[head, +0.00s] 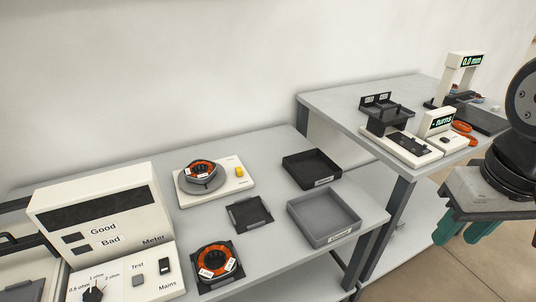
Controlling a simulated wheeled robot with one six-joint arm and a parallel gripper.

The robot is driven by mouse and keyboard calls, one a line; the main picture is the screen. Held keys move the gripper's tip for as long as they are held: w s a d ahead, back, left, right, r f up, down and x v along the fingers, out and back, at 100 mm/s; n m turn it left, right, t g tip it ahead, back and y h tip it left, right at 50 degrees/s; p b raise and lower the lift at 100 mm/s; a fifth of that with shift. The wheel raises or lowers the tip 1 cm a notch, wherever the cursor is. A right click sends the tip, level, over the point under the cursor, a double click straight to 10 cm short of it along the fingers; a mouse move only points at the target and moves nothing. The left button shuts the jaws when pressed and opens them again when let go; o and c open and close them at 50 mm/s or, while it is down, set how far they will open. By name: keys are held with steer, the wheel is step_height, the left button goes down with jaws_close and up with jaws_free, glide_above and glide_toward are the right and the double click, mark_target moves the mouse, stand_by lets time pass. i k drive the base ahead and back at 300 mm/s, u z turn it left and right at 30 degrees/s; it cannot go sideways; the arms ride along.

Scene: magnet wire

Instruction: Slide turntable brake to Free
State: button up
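The turntable is a grey disc (201,184) on a white base plate (215,197) on the near bench. An orange-wound ring coil (201,168) sits on top of the disc. The turntable brake is a small yellow slider knob (240,171) at the right side of the base plate. Small labels lie on the plate near the knob, too small to read, so I cannot tell which setting it is at.
A meter box (97,213) with Good and Bad lamps stands left. A second coil (216,261) sits in front on a dark pad. An empty dark holder (249,214) and two trays, black (312,169) and grey (323,218), lie right of the turntable. Another bench (345,101) holds instruments.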

mark_target(239, 171)
steer(key=u, duration=0.25)
steer(key=i, duration=0.95)
steer(key=u, duration=0.6)
